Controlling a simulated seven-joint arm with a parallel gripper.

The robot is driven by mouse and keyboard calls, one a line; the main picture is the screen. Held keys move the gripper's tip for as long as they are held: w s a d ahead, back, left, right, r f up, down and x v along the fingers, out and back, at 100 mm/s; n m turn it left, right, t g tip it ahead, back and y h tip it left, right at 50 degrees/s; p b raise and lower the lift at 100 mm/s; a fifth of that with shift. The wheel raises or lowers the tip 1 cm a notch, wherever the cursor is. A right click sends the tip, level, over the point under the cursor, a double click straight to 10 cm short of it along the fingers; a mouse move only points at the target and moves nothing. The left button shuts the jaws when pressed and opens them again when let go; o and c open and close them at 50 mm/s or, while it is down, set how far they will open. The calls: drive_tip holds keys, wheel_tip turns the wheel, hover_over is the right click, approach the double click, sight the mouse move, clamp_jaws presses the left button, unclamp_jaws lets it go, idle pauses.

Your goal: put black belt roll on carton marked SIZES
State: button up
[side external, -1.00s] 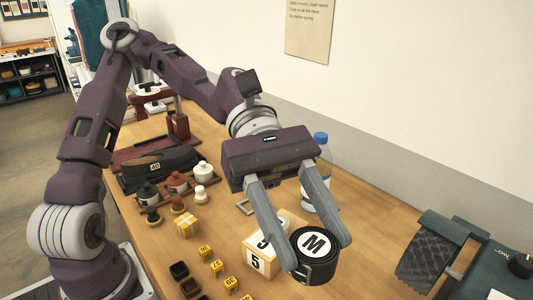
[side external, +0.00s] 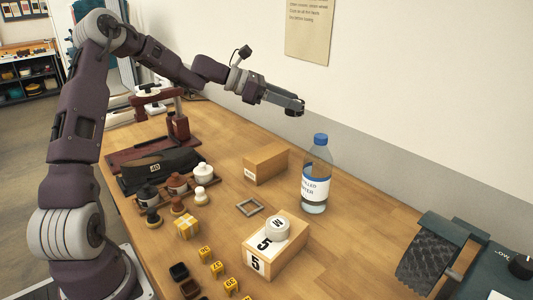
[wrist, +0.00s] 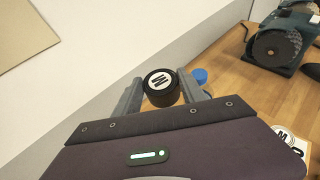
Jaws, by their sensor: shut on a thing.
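My gripper (side external: 292,103) is high above the far part of the table, near the wall, turned sideways. In the wrist view its fingers (wrist: 159,90) are shut on the black belt roll (wrist: 163,97), which has a white lettered disc on its face.
A water bottle (side external: 316,178) stands right of that carton. A carton marked 5 (side external: 283,257) with a white roll (side external: 277,229) on top is nearer. A grey square frame (side external: 249,207) lies between the cartons. Pots and stamps stand left; a grey-green machine (side external: 440,255) is at right.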

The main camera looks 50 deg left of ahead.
sight(262, 153)
drive_tip(key=a+r+n+t+y, duration=0.2)
drive_tip(key=a+r+n+y, duration=0.1)
drive_tip(key=a, duration=0.9)
wheel_tip(262, 153, down, 21)
drive_tip(key=shift+w+r, duration=0.1)
drive_tip(key=shift+r, duration=0.05)
drive_tip(key=o, duration=1.5)
drive_tip(key=shift+c, duration=0.2)
